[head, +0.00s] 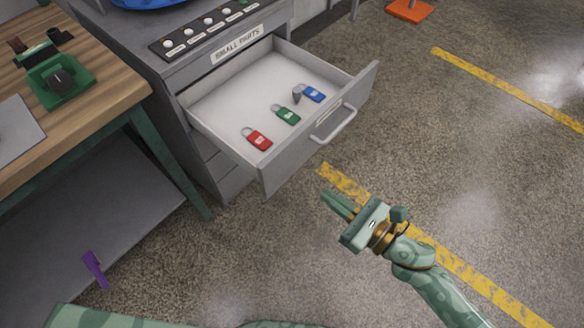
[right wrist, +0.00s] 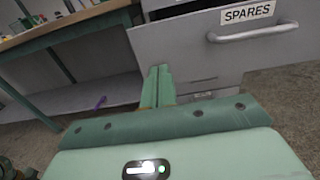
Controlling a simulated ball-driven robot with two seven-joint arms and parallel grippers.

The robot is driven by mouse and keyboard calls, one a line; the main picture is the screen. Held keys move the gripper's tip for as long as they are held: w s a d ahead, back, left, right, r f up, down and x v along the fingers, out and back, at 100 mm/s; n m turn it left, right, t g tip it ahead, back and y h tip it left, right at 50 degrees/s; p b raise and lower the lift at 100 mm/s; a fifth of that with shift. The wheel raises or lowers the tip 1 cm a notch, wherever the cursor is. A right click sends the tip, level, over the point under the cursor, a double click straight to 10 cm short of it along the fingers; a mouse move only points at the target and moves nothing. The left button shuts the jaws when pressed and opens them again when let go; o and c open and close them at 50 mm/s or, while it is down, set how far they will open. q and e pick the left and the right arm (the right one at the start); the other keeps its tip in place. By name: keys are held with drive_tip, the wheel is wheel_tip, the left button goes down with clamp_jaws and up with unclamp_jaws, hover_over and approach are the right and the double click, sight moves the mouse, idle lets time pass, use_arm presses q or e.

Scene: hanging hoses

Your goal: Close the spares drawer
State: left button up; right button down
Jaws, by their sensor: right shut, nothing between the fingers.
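The spares drawer (head: 213,109) is pulled well out of the grey cabinet in the head view. Its front has a bar handle (head: 333,126). In the right wrist view the drawer front (right wrist: 185,50) carries a SPARES label (right wrist: 247,12), with the handle (right wrist: 253,33) at the upper right. Inside lie a red padlock (head: 259,139), a green padlock (head: 288,116), a blue padlock (head: 314,94) and a small grey piece (head: 297,93). My right gripper (head: 337,204) is shut and empty, in front of the drawer front and apart from the handle. My left gripper is out of view.
A wooden-topped bench (head: 95,75) with a green fixture (head: 61,82) stands left of the cabinet (head: 165,85). A purple object (head: 95,269) lies on its lower shelf. Yellow floor lines (head: 480,280) and open concrete floor lie to the right. An orange base (head: 409,10) stands far back.

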drive_tip(key=b, duration=0.1)
approach(283, 161)
drive_tip(key=x, duration=0.5)
drive_tip(key=shift+a, duration=0.2)
drive_tip(key=shift+b+x, duration=0.3)
drive_tip(key=shift+x, duration=0.5)
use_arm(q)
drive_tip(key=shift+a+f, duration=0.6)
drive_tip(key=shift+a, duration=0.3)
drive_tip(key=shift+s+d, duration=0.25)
